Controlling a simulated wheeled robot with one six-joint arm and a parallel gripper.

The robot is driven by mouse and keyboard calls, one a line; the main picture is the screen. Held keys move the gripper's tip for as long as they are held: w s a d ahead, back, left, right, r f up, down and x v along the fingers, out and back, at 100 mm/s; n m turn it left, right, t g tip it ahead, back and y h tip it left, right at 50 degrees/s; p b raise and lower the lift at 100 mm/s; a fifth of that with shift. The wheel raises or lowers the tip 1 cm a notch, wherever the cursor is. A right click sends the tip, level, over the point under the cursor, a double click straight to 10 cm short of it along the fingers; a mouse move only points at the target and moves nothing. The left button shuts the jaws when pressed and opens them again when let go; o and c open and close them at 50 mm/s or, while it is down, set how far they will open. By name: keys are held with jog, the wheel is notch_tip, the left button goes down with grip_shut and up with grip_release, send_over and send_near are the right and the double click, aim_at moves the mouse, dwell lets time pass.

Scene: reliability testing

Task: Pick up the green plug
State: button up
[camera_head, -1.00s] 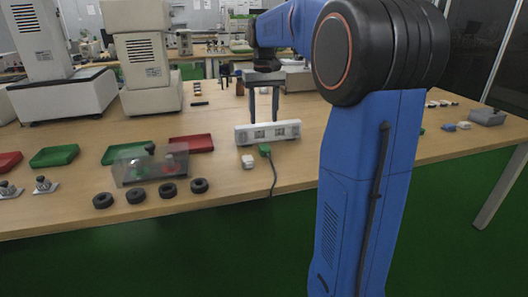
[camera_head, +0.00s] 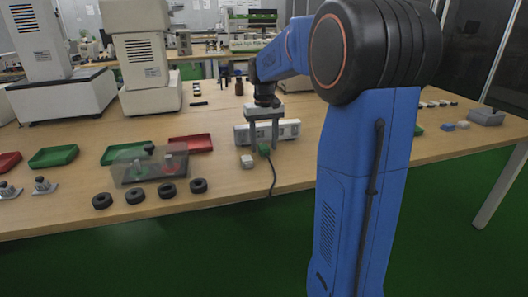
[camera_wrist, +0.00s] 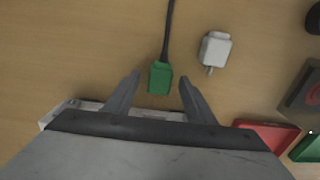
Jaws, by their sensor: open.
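The green plug (camera_wrist: 160,78) lies on the wooden table with its dark cable running away from it, and it also shows in the head view (camera_head: 264,149). My gripper (camera_wrist: 156,82) is open, and in the wrist view the plug appears between its two fingers with a gap on each side. In the head view my gripper (camera_head: 264,147) points down over the plug, in front of the white power strip (camera_head: 288,130). The strip is partly hidden behind the fingers, and in the wrist view mostly behind the gripper body. I cannot tell the exact height above the plug.
A white plug (camera_wrist: 215,49) lies close beside the green one. A clear box (camera_head: 135,168), several black rings (camera_head: 136,197) and red (camera_head: 192,143) and green trays (camera_head: 122,152) are to the left. The table's front edge is near, with the cable hanging over it.

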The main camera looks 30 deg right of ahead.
aim_at(264, 147)
jog(key=c, duration=1.2)
notch_tip(264, 147, up, 10)
